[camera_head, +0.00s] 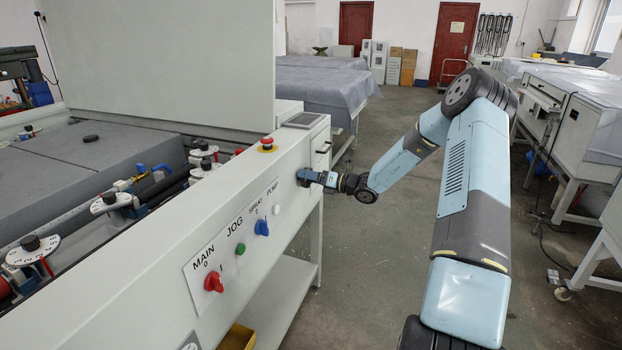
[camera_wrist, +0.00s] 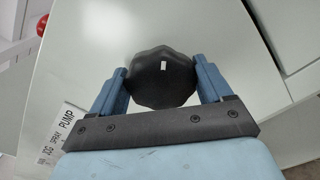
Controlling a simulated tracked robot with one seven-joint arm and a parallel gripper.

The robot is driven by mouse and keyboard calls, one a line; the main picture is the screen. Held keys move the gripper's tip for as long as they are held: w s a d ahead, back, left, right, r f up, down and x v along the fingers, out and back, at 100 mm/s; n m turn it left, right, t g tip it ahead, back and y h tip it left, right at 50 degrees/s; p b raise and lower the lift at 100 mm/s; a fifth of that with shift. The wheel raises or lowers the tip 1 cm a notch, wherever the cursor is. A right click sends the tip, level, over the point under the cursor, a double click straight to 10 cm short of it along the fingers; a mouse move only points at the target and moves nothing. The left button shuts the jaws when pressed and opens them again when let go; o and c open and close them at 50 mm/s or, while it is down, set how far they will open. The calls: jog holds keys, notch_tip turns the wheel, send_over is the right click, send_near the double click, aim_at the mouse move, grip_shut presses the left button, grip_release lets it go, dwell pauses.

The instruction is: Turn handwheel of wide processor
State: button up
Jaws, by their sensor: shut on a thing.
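The wide processor (camera_head: 160,260) is the long pale machine on the left, with its front panel facing my arm. Its handwheel (camera_wrist: 161,76) is a dark, lobed knob with a small white mark, seen face-on in the wrist view. My gripper (camera_wrist: 161,82) is shut on the handwheel, one blue finger at each side. In the head view my gripper (camera_head: 309,176) is at the front panel's far end, and it hides most of the handwheel.
The panel carries a red MAIN switch (camera_head: 213,282), a green JOG button (camera_head: 240,248), a blue SPRAY switch (camera_head: 261,227) and a red emergency button (camera_head: 267,144). A yellow bin (camera_head: 237,338) sits below. Covered tables stand behind; the floor right of the machine is open.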

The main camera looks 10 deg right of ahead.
jog(key=shift+m, duration=0.3)
jog(key=o, duration=1)
jog(key=shift+d, duration=0.1)
jog(key=v, duration=1.3)
jog(key=shift+s+d+f, duration=0.1)
jog(key=shift+s+d, duration=0.1)
